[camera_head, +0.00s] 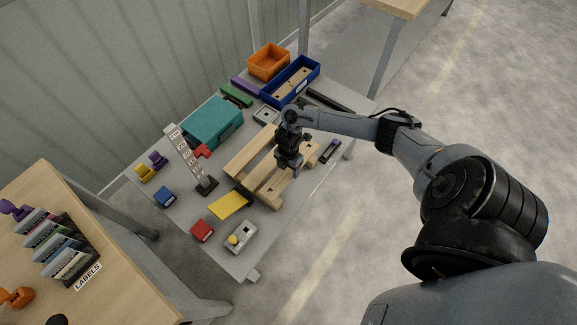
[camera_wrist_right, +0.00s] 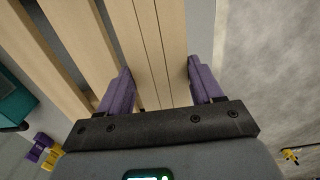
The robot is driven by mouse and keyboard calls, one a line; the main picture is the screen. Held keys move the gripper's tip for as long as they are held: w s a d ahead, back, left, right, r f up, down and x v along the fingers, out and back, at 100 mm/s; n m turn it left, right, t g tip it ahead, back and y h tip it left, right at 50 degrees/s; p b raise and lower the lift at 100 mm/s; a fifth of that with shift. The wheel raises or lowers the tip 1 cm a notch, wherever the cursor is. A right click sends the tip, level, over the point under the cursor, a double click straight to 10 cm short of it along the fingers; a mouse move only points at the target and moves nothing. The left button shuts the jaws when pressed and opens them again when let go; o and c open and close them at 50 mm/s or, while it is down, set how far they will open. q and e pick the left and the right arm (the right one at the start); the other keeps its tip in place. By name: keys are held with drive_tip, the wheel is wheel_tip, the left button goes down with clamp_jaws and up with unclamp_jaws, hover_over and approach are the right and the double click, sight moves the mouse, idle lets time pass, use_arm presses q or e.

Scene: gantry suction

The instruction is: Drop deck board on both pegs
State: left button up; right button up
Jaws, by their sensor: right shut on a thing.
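A light wooden frame, like a small pallet (camera_head: 247,154), lies on the grey table with slats running from lower left to upper right. My right gripper (camera_head: 293,169) is over its right-hand side and points down. In the right wrist view, the purple fingers (camera_wrist_right: 160,80) stand on both sides of a grooved light wooden deck board (camera_wrist_right: 160,35), shut on it. The board runs along the frame's right side. Whether it touches the frame is unclear. Small dark spots show on the wood, but I cannot make out the pegs. My left gripper is not in view.
A teal box (camera_head: 213,122) and a labelled tower (camera_head: 187,157) stand left of the frame. A blue tray (camera_head: 318,66) and an orange bin (camera_head: 269,61) are at the back. A yellow plate (camera_head: 228,205) and a red block (camera_head: 202,231) lie in front.

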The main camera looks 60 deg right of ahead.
sight(288, 169)
drive_tip(key=shift+f+b, duration=0.7)
drive_tip(key=shift+f, duration=0.6)
idle(0.5)
drive_tip(key=shift+p, duration=0.5)
idle(0.9)
drive_tip(key=shift+f+b, duration=0.3)
drive_tip(key=shift+f, duration=0.35)
